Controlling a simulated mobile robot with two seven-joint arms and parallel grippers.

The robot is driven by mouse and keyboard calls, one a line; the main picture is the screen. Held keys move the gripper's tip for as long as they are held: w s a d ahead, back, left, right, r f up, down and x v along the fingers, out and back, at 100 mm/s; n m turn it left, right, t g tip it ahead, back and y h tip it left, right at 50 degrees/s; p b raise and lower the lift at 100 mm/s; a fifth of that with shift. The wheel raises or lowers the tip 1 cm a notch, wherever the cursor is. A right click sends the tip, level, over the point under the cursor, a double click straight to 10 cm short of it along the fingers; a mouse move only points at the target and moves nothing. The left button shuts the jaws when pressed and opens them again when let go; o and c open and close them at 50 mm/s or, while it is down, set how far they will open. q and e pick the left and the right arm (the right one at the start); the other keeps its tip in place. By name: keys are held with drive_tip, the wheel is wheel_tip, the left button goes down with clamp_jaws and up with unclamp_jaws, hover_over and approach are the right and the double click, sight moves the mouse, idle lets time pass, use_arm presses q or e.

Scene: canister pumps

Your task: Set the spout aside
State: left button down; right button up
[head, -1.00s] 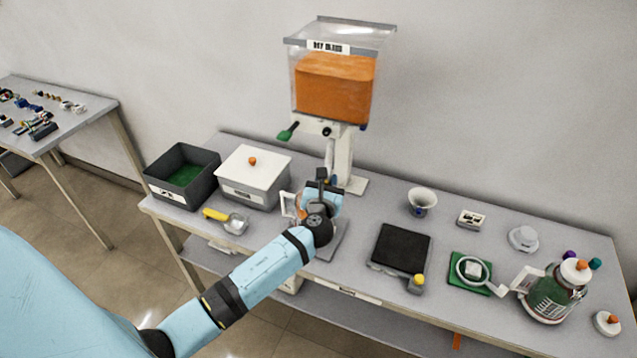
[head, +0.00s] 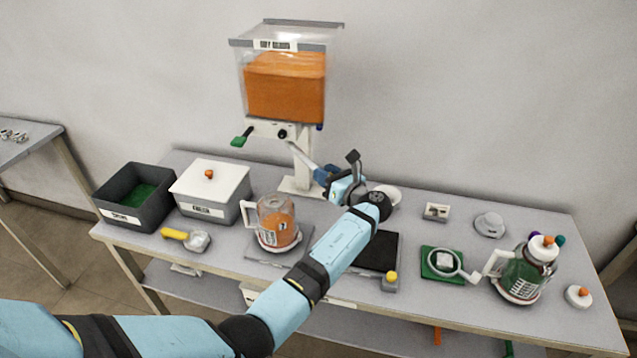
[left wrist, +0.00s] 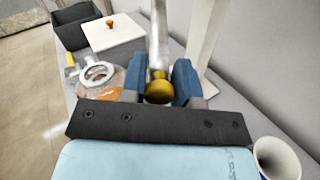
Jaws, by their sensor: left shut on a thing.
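The spout (head: 304,154) is a slim grey metal tube with a gold end (left wrist: 158,91). My left gripper (head: 324,175) is shut on it near the gold end, in the air just right of the dispenser's white post (head: 299,168). In the left wrist view, the spout (left wrist: 158,38) runs between the two blue fingers of the gripper (left wrist: 160,76) and points away from the camera. In the head view its far end overlaps the post; I cannot tell whether they touch. My right gripper is not in view.
A jug of orange powder (head: 276,222) stands left of my arm. A white funnel cup (head: 386,194) is partly hidden behind my gripper. A black pad (head: 378,250) lies partly under my arm. A small box (head: 436,212) and grey cap (head: 489,224) stand right, with bare tabletop around them.

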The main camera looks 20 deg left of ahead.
use_arm(q)
drive_tip(key=shift+w+n+g, duration=0.3)
drive_tip(key=shift+g, duration=0.3)
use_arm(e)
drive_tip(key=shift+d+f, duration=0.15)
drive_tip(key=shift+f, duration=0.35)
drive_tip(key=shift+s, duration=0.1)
use_arm(q)
drive_tip(key=c, duration=0.9)
unclamp_jaws()
drive_tip(key=shift+c, duration=0.2)
drive_tip(key=shift+o, duration=0.3)
drive_tip(key=shift+w, duration=0.1)
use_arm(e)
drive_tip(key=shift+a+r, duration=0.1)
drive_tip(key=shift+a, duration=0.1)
use_arm(q)
drive_tip(key=shift+d, duration=0.1)
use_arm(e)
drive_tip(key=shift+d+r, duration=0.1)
